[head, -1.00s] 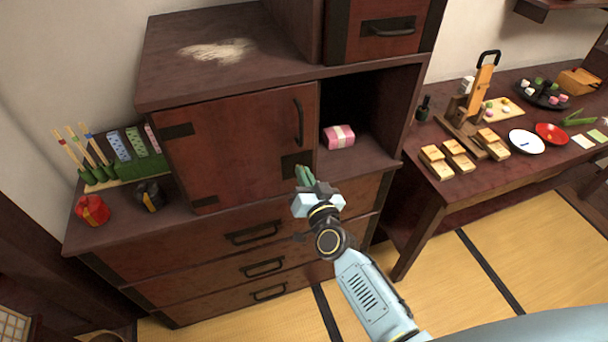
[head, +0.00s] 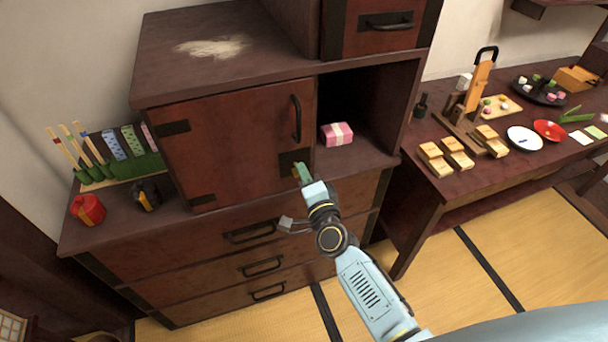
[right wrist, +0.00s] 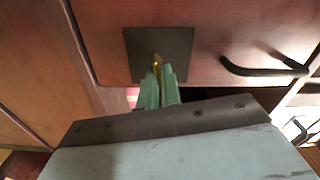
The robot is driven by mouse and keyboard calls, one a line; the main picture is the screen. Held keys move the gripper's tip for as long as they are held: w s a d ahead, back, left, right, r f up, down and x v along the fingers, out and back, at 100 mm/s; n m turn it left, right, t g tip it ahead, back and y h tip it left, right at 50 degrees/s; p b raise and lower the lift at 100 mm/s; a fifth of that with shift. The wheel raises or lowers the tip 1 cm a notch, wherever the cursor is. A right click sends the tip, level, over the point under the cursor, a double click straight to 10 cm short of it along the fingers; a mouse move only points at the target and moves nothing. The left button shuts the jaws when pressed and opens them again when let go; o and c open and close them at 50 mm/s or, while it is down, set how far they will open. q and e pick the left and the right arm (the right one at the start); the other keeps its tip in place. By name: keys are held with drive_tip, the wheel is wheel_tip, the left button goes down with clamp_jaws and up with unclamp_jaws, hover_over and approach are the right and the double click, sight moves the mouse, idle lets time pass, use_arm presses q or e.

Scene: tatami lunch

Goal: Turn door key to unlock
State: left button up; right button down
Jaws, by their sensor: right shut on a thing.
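The cabinet door (head: 235,140) is a reddish-brown panel and is shut, with a dark vertical handle (head: 296,119) at its right edge. A dark square lock plate (head: 286,163) sits at its lower right corner; it also shows in the right wrist view (right wrist: 177,52). My right gripper (head: 303,174) is at the plate, its green fingers shut on a small brass-coloured key (right wrist: 156,62). The key's tip meets the plate; how deep it sits is hidden. In the head view the fingers cover the key. My left gripper is not in view.
An open niche right of the door holds a pink box (head: 337,134). Drawers with dark handles (head: 250,232) lie below. A red bag (head: 88,209) and a dark bag (head: 147,195) stand left. A table (head: 460,180) with food and plates stands right.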

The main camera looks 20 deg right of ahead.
drive_tip(key=shift+f+m, duration=0.1)
drive_tip(key=shift+m, duration=1.1)
drive_tip(key=c, duration=1.6)
unclamp_jaws()
drive_tip(key=shift+s, duration=0.1)
drive_tip(key=s, duration=1.3)
drive_tip(key=shift+d, duration=0.2)
